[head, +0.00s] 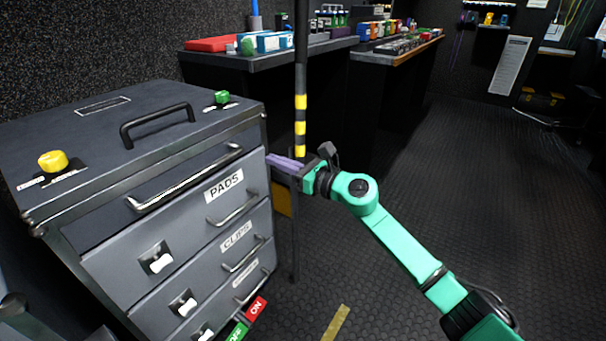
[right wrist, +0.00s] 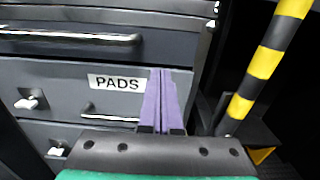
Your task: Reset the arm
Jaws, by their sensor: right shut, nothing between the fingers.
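My right arm, teal green, reaches in from the lower right in the head view. Its gripper (head: 272,162) has purple fingers that point left, near the right edge of the grey drawer cabinet (head: 160,255). In the right wrist view the purple fingers (right wrist: 164,85) are pressed together with nothing between them, in front of the drawer face by the PADS label (right wrist: 116,83). Whether they touch the cabinet I cannot tell. My left gripper is not in view.
A yellow-and-black striped pole (head: 300,115) stands right behind my right gripper. The cabinet top carries a yellow knob (head: 53,161), a green button (head: 222,97) and a black handle (head: 158,122). Benches with several boxes stand behind. The floor (head: 440,190) at right is open.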

